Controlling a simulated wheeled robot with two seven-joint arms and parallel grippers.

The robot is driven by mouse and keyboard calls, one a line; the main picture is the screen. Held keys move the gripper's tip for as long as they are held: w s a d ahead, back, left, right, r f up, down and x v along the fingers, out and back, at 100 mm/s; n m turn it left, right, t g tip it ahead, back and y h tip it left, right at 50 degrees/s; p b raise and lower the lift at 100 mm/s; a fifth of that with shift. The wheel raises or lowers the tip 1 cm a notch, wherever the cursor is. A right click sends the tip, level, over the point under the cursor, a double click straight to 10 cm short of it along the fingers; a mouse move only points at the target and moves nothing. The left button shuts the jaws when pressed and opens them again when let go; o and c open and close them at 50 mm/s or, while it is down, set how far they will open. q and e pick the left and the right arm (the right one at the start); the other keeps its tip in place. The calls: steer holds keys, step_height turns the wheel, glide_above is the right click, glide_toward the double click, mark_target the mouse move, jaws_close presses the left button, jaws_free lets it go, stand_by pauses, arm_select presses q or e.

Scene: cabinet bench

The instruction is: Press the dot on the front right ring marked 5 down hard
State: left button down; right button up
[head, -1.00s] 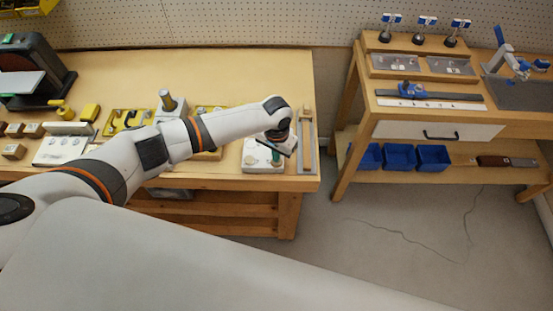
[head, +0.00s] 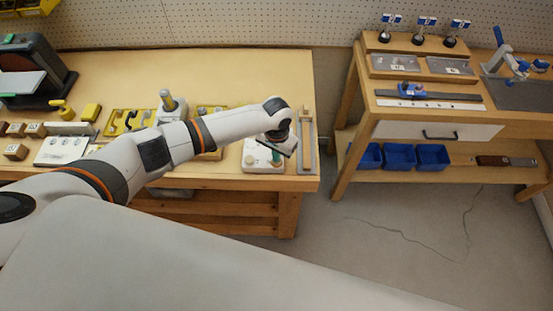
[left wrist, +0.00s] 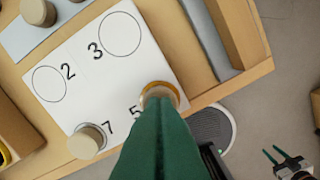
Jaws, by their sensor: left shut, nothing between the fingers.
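A white plate (head: 262,164) lies on the left bench near its front right corner; it also shows in the left wrist view (left wrist: 120,70). It has rings marked 2, 3, 7 and 5. The dot on ring 5 (left wrist: 163,89) is a pale round stub with an orange-tan edge, partly hidden by my fingers. My left gripper (left wrist: 158,102), with green fingers, is shut and empty, its tips at this dot; whether they touch it I cannot tell. A pale dot (left wrist: 87,141) stands at ring 7. My right gripper (left wrist: 272,152) shows small in the left wrist view, fingers apart.
A grey rail on a wooden strip (head: 306,145) lies right of the plate, close to the bench edge. Yellow fixtures (head: 125,121) and a grey post (head: 168,102) stand to the left. A second bench (head: 430,105) stands across a floor gap.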

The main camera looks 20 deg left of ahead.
arm_select(q)
steer(key=shift+s+f, duration=0.1)
steer(key=shift+f, duration=0.05)
stand_by(0.7)
step_height(320, 180, up, 6)
steer(key=p, duration=0.6)
steer(key=shift+p, duration=0.3)
steer(key=shift+r, duration=2.6)
